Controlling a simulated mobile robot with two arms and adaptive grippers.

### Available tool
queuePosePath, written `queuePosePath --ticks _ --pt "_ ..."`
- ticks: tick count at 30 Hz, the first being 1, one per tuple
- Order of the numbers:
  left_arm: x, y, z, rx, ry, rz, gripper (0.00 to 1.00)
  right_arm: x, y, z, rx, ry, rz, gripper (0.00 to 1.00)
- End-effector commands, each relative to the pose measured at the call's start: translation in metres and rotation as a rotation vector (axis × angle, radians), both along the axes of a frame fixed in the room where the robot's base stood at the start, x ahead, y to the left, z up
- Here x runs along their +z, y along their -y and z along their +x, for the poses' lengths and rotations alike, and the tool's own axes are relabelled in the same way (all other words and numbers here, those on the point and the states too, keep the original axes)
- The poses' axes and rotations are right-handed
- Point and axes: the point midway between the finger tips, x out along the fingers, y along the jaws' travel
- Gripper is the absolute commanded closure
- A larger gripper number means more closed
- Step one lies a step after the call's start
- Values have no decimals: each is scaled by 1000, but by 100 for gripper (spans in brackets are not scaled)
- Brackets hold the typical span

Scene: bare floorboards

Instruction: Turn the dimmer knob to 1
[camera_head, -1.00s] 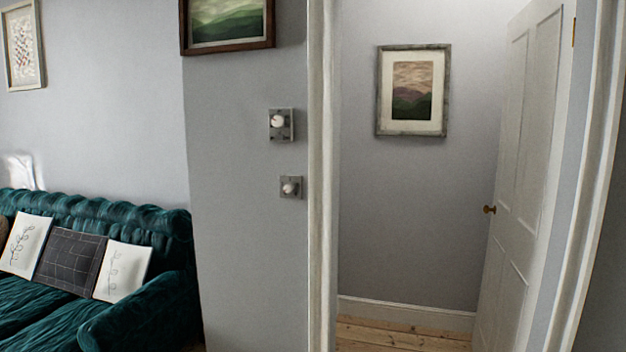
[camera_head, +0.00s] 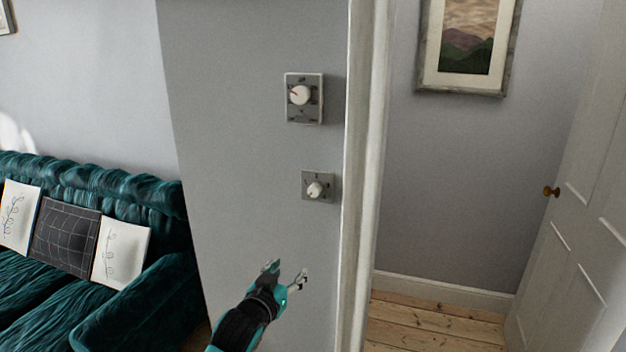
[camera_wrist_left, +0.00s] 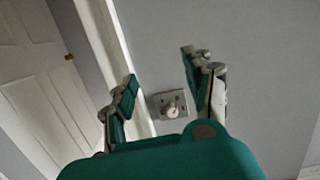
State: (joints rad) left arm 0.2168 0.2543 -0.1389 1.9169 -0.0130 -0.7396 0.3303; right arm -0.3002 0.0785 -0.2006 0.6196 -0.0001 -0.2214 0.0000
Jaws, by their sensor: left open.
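Two grey wall plates with white knobs are on the grey wall left of the door frame. The upper knob (camera_head: 300,95) has a red mark on it and sits on a larger plate. The lower knob (camera_head: 314,190) is smaller, on a square plate (camera_head: 327,177) with small dark marks around it. I cannot read numbers on either. My left gripper (camera_head: 288,270) is open and empty, below the lower plate. In the left wrist view a single knob (camera_wrist_left: 173,109) on its plate shows between the open fingers (camera_wrist_left: 158,72), apart from them. My right gripper is out of view.
A white door frame (camera_head: 362,150) stands just right of the plates, with an open white door (camera_head: 585,210) beyond. A teal sofa (camera_head: 150,290) with cushions is at the left. The wall around the plates is clear.

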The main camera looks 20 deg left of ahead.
Motion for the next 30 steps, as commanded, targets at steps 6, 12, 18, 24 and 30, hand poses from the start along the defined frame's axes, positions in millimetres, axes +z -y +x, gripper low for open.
queuePosePath --ticks 6,12,18,24,30 --pt "121 6 -18 -10 173 -28 48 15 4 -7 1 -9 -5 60" --pt "136 7 -9 -11 195 -35 48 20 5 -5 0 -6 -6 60" --pt "138 8 30 -10 194 -33 48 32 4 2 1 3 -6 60" --pt "137 10 74 -11 194 -34 48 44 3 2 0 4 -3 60" --pt "136 11 112 -11 194 -33 48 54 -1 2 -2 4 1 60"
